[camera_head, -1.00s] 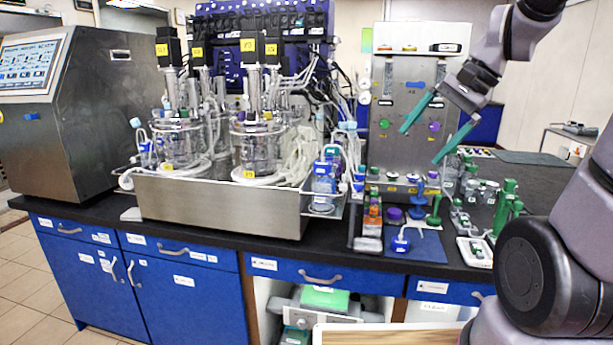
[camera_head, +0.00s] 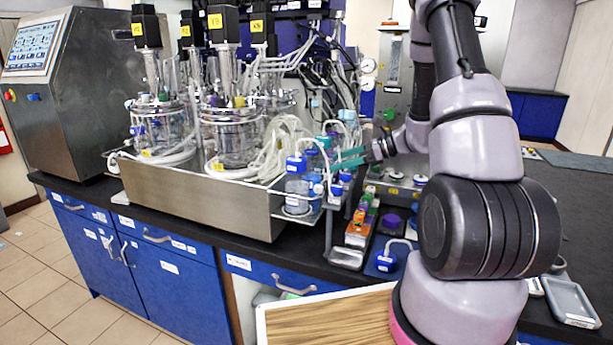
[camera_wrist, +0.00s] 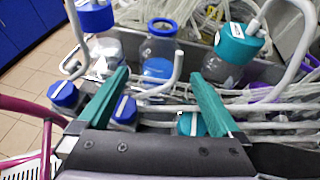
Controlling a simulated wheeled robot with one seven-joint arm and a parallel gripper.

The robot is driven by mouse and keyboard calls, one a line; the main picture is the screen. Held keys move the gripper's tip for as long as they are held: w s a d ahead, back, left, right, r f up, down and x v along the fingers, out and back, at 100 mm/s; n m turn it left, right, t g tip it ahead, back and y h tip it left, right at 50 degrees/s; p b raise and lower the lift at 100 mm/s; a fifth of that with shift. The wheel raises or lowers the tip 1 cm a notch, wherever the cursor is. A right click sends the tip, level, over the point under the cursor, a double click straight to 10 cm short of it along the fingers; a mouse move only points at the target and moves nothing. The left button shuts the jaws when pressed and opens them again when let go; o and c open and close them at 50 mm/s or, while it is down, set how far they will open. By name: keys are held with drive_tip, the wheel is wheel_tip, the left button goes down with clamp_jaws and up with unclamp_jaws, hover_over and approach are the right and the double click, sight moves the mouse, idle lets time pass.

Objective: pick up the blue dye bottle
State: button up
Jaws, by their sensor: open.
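The blue dye bottle appears to be the clear bottle with a blue collar and blue liquid (camera_wrist: 159,68) in the upper middle of the wrist view. My gripper (camera_wrist: 160,78) is open and empty, its two teal fingers pointing toward that bottle, one to each side in the picture. The fingers look nearer to the camera than the bottle, and I see no contact. In the head view my gripper (camera_head: 349,159) is beside the bottle cluster at the right end of the steel tray. Which bottle there holds the dye is hard to tell.
A blue-capped clear bottle (camera_wrist: 98,45) and a teal-capped bottle (camera_wrist: 238,50) flank the dye bottle. Bent white tubes and several caps crowd the fingers. The steel tray (camera_head: 200,200) holds glass reactors. Small items stand on the black bench to its right.

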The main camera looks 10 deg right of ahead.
sight(311, 168)
drive_tip(key=x, duration=0.9)
drive_tip(key=shift+a, duration=0.25)
drive_tip(key=c, duration=1.6)
